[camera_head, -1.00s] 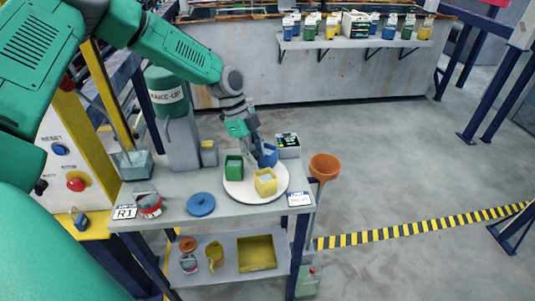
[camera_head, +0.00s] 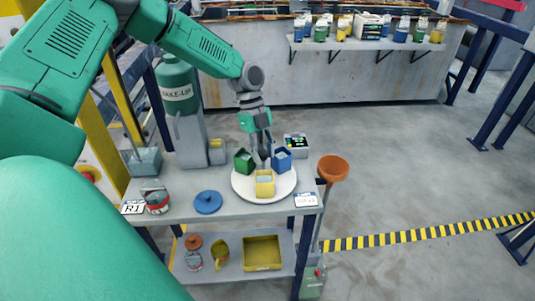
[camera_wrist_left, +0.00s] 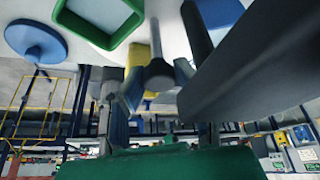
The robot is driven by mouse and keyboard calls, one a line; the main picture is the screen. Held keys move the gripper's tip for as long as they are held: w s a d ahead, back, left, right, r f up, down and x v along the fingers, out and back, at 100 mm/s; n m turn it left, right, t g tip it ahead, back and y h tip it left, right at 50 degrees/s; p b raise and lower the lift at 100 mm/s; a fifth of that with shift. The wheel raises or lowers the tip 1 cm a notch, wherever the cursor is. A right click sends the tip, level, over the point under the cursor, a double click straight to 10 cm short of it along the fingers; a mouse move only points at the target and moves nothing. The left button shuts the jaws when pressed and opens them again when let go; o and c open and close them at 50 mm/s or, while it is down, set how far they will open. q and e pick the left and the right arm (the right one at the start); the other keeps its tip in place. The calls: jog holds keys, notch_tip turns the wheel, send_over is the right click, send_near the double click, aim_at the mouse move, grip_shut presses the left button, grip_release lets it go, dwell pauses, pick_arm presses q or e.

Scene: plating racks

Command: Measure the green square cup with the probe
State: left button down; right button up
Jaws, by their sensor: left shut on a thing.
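The green square cup (camera_head: 244,162) stands at the left back of a round white plate (camera_head: 245,190) on the grey table. It shows as a green-rimmed square in the left wrist view (camera_wrist_left: 105,20). A blue square cup (camera_head: 282,161) is at the plate's right back, and a yellow one (camera_head: 264,185) at its front. My left gripper (camera_head: 262,148) points down between the green and blue cups. It is shut on a slim grey rod, seemingly the probe (camera_wrist_left: 158,75). Its lower end is hard to make out, and I cannot tell whether it touches anything. My right gripper is out of view.
A small meter (camera_head: 296,146) stands behind the plate. A grey stand with a green bottle (camera_head: 178,85) is at the left back. A blue lid (camera_head: 208,202) and a red-banded can (camera_head: 157,202) lie left of the plate. An orange funnel (camera_head: 333,167) stands off the right edge.

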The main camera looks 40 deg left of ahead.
pick_arm(q)
jog(key=shift+w+a+r, duration=0.1)
jog(key=shift+w+r, duration=0.1)
jog(key=shift+w, duration=0.05)
dwell(0.3)
jog(key=c, duration=1.4)
grip_release()
jog(key=shift+o, duration=0.6)
jog(key=shift+a+f, duration=0.1)
jog(key=shift+f, duration=0.1)
jog(key=shift+s, duration=0.1)
jog(key=v, duration=1.2)
